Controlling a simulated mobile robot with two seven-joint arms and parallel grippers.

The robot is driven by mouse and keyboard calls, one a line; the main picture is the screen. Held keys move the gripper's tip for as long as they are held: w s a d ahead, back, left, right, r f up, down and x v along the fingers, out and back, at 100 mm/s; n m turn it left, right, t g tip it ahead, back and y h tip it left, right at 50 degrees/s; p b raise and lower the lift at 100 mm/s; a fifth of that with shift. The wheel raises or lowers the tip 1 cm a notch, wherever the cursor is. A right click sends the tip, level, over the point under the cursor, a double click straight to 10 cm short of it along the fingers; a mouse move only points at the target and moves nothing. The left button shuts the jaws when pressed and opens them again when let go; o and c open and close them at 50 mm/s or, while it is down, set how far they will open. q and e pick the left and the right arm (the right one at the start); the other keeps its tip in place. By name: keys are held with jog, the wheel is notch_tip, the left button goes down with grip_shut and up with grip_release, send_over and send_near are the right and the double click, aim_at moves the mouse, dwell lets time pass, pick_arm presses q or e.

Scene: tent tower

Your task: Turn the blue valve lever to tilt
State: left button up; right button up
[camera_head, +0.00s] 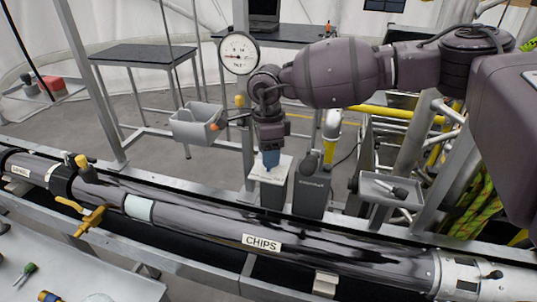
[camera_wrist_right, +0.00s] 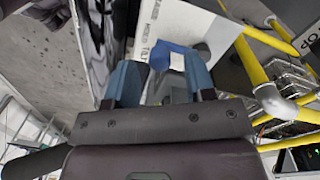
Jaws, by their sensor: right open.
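The blue valve lever (camera_wrist_right: 172,57) shows in the right wrist view, against a white plate (camera_wrist_right: 206,28) with black lettering that includes what looks like "TILT". My right gripper (camera_wrist_right: 160,78) is open, with one blue-grey finger on either side of the lever's lower part. I cannot tell whether the fingers touch it. In the head view my right gripper (camera_head: 270,162) points down at the white plate (camera_head: 282,172) on top of a grey post; the lever cannot be told apart from the fingers there. My left gripper is not in view.
A long dark pipe labelled "CHIPS" (camera_head: 262,242) crosses the front, with a yellow-handled valve (camera_head: 90,218) at left. A round gauge (camera_head: 238,52) and a grey bin (camera_head: 196,124) stand near my right wrist. A tray (camera_head: 390,188) and yellow pipes (camera_head: 400,113) are at right.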

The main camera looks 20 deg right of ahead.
jog(key=shift+f, duration=0.8)
grip_shut()
